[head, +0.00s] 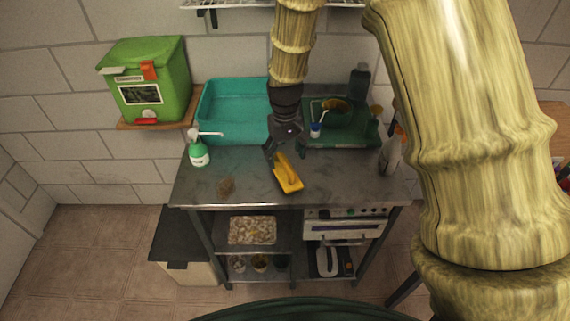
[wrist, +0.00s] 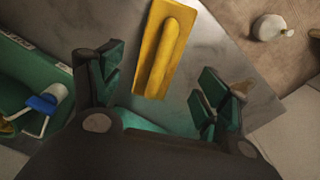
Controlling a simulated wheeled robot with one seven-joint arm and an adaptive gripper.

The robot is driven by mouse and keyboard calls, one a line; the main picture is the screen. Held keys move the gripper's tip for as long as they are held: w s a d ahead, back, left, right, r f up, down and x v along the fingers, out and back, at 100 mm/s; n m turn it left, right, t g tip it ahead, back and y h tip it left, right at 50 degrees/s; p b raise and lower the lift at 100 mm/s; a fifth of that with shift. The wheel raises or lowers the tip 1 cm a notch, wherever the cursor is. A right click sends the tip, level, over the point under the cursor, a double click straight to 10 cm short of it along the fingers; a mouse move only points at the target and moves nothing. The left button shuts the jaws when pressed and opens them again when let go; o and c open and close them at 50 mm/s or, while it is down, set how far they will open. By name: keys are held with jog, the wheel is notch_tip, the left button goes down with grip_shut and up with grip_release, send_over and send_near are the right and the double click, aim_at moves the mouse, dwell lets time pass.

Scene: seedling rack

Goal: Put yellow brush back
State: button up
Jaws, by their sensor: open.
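The yellow brush (head: 289,178), a flat block with a long raised grip, lies on the metal bench top near its front edge. In the wrist view the yellow brush (wrist: 163,55) lies ahead of my fingers, its near end between their lines. My gripper (head: 286,153) is just above and behind the brush, pointing down. In the wrist view my gripper (wrist: 160,88) has its green-padded fingers wide apart with nothing held. I cannot tell how high the fingertips are above the brush.
A teal basin (head: 232,112) and a dark green tray (head: 352,132) with several items stand behind. A green-white pump bottle (head: 198,153) stands left, spray bottle (head: 391,154) right.

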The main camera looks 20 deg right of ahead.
aim_at(285, 162)
jog(key=shift+r+b, duration=0.4)
jog(key=shift+r, duration=1.4)
